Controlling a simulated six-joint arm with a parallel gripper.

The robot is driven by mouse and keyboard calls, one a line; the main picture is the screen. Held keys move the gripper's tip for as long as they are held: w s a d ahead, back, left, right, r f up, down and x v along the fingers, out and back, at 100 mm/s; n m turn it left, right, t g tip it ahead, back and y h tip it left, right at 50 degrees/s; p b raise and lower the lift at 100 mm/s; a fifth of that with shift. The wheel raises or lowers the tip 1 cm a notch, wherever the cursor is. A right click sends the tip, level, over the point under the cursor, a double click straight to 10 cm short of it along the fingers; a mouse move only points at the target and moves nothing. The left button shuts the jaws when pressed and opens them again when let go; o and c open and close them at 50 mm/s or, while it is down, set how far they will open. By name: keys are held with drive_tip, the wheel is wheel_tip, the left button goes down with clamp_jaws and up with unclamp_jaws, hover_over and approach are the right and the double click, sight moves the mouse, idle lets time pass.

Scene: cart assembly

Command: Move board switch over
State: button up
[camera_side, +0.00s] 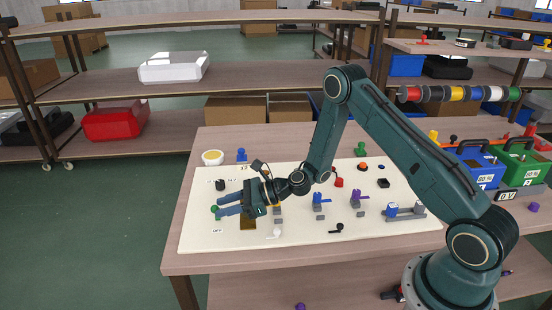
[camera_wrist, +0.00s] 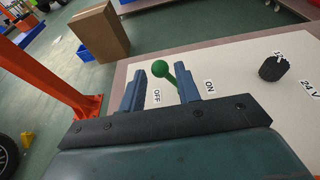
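The board (camera_side: 330,232) is a large cream panel lying on the table. Its switch is a green lever with a ball knob (camera_side: 214,209), near the board's left edge. In the wrist view the green lever (camera_wrist: 160,69) stands between printed OFF and ON labels and leans toward OFF; its foot is hidden behind the right finger. My gripper (camera_side: 221,204) is low over the board's left side. In the wrist view its two blue-grey fingers (camera_wrist: 161,88) are apart, one on each side of the lever, with a gap beside the knob.
A black ridged knob (camera_wrist: 273,68) stands beside the 24 V label, right of the lever. Blue and purple parts (camera_side: 357,197) and small levers stand on the board's middle and right. A yellow-filled bowl (camera_side: 212,157) and blue piece (camera_side: 241,155) sit behind the board.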

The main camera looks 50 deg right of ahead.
drive_tip(key=shift+w+a+f, duration=0.2)
drive_tip(key=shift+w+a, duration=0.15)
drive_tip(key=shift+a, duration=0.1)
drive_tip(key=shift+w, duration=0.2)
drive_tip(key=shift+c, duration=0.6)
drive_tip(key=c, duration=0.4)
